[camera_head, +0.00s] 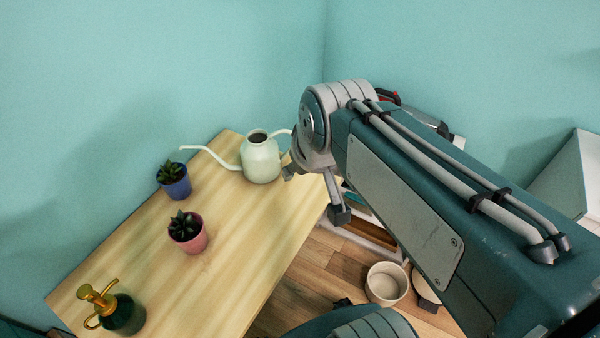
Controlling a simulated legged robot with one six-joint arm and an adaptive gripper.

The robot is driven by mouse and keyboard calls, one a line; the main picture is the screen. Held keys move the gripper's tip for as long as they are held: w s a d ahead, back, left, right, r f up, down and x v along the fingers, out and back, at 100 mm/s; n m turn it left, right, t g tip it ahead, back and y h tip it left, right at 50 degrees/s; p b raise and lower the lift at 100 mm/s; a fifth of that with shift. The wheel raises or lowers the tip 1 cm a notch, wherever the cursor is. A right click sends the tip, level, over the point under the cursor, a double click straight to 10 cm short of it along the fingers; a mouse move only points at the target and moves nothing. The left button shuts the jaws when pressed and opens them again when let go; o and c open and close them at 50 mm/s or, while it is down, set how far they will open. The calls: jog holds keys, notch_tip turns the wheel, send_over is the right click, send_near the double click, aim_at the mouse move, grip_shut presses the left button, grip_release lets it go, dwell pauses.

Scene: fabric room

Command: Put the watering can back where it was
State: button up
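The pale green watering can (261,162) stands upright at the far right end of the wooden table (225,255). Its long spout points left and its handle reaches right, toward my arm. My gripper (315,193) is just right of the can, by the table's right edge. Its two fingertips show wide apart, with nothing seen between them. My arm hides part of the gripper and the end of the handle, so I cannot tell whether they touch.
A blue-potted plant (175,183) and a pink-potted plant (187,234) stand left of the can. A dark green sprayer with a gold top (120,312) is at the near left. A beige pot (386,284) stands on the wooden floor. Walls close off the back.

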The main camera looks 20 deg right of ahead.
jog(key=s, duration=0.3)
jog(key=s+a+f, duration=0.1)
jog(key=s, duration=0.1)
jog(key=shift+f, duration=0.1)
dwell(1.1)
